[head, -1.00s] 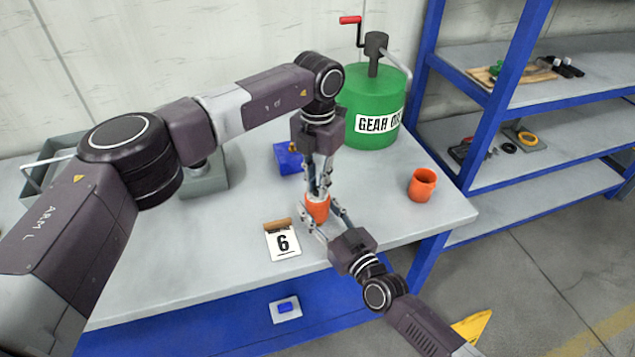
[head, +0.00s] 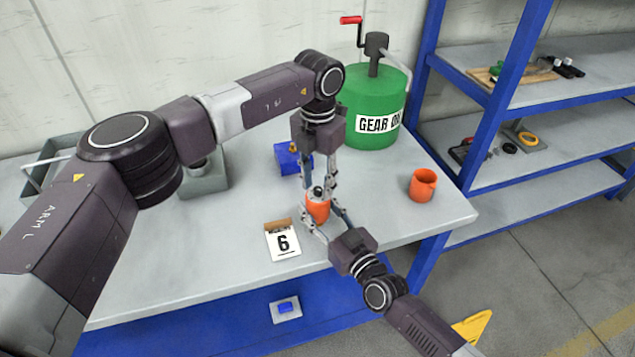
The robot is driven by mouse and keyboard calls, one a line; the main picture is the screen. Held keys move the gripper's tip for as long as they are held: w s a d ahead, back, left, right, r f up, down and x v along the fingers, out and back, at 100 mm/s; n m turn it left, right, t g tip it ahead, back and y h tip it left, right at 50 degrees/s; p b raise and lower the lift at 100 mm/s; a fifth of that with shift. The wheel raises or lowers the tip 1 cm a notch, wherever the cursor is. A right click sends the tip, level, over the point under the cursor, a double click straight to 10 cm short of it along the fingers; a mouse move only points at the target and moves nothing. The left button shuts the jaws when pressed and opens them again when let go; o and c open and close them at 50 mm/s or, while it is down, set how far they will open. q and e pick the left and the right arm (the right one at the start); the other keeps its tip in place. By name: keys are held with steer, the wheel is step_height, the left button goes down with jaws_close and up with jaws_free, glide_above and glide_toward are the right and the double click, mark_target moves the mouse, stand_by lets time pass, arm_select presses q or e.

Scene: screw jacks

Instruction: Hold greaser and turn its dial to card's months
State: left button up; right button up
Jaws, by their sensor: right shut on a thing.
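The orange greaser (head: 317,209) stands upright near the front of the bench, its dark top with the dial (head: 318,192) facing up. My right gripper (head: 320,215) comes in from the lower right and is shut on the greaser's body. My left gripper (head: 319,184) points down from above; its fingers are spread on either side of the dial, and I see no clear contact. The dial's setting is too small to read. The card (head: 282,240) beside the greaser, to its left, shows a black 6.
A blue box-like object (head: 290,158) sits behind the greaser. An orange cup (head: 422,185) stands to the right. A green GEAR OIL drum (head: 371,110) with a red-handled crank is behind. A grey container (head: 205,178) is at left. A blue shelf rack (head: 500,100) stands at right.

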mark_target(318, 188)
arm_select(q)
step_height(318, 188, up, 12)
stand_by(0.4)
steer(key=shift+f, duration=0.1)
arm_select(e)
steer(key=o, duration=1.5)
